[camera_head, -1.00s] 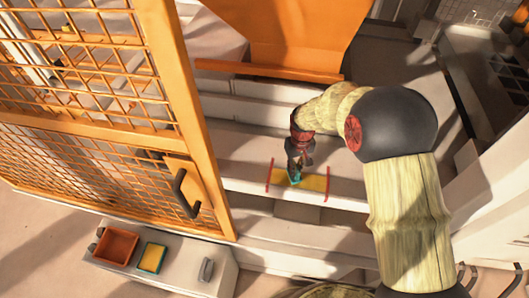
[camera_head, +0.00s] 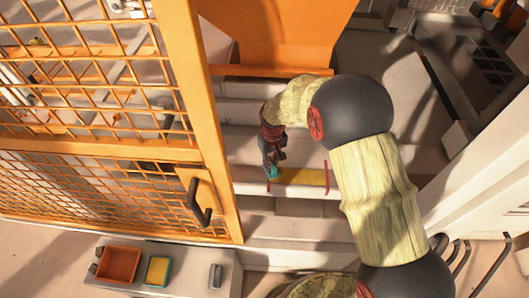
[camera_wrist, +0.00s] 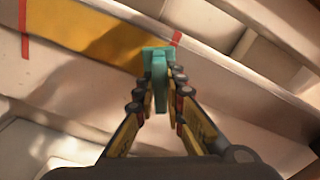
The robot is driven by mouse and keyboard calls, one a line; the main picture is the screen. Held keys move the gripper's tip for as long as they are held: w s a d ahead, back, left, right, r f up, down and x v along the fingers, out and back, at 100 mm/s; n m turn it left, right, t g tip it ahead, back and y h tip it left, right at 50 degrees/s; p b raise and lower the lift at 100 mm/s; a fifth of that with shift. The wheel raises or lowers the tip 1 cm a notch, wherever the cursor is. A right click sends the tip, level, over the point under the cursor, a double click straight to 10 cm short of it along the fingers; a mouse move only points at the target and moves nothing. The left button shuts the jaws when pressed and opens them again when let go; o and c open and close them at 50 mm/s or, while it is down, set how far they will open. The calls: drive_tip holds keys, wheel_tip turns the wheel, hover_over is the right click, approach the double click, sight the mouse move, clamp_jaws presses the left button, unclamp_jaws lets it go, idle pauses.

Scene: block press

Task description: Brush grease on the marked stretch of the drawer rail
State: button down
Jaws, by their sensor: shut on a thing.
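My gripper (camera_head: 272,152) is shut on a teal brush (camera_wrist: 159,66), whose handle lies between the fingertips in the wrist view. In the head view the brush (camera_head: 274,173) is down at the left end of the yellow marked stretch (camera_head: 303,177) on the pale drawer rail (camera_head: 245,174). A red line (camera_head: 326,177) bounds the stretch on the right, and another lies beside the brush on the left. In the wrist view the brush head meets the yellow band (camera_wrist: 85,30) near one red line (camera_wrist: 176,39); I cannot tell how firmly it touches. The bristles are hidden.
An orange mesh door (camera_head: 208,120) with a dark handle (camera_head: 197,203) stands left of my arm. Below it a grey-white ledge (camera_head: 185,252) carries an orange tray (camera_head: 118,264) and a teal-rimmed yellow dish (camera_head: 157,270). An orange panel (camera_head: 280,30) hangs behind the rail.

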drive_tip(key=shift+a+r+p, duration=0.25)
drive_tip(key=shift+r+p, duration=0.05)
drive_tip(key=r, duration=0.1)
drive_tip(key=r+p, duration=0.1)
drive_tip(key=shift+d+r, duration=0.3)
drive_tip(key=shift+r, duration=0.1)
drive_tip(key=shift+a+r+p, duration=0.2)
drive_tip(key=shift+r+p, duration=0.3)
drive_tip(key=shift+r, duration=0.1)
drive_tip(key=shift+d+r+p, duration=0.1)
drive_tip(key=shift+r+p, duration=0.9)
drive_tip(key=shift+r, duration=0.8)
